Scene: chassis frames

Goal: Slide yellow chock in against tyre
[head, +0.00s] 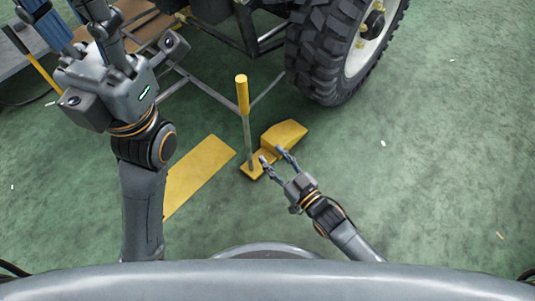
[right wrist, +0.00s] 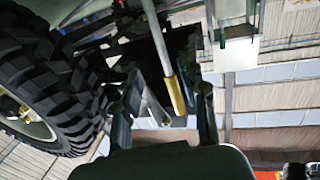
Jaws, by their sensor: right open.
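The yellow chock (head: 285,134) lies on the green floor below the big black tyre (head: 325,60), with a strip of floor showing between them. A grey rod with a yellow grip (head: 241,93) stands up from the chock's near end. My right gripper (head: 271,154) is open, its fingertips over the chock close to the rod. In the right wrist view the yellow grip (right wrist: 178,95) shows between the two fingers, with no clear contact, and the tyre (right wrist: 55,85) is at the left. My left gripper (head: 70,20) is raised at the upper left; its fingertips are cut off.
A flat yellow floor marking (head: 200,170) lies left of the chock. Grey frame bars (head: 200,88) of the chassis run behind the rod. A bench-like surface (head: 30,70) is at the far left.

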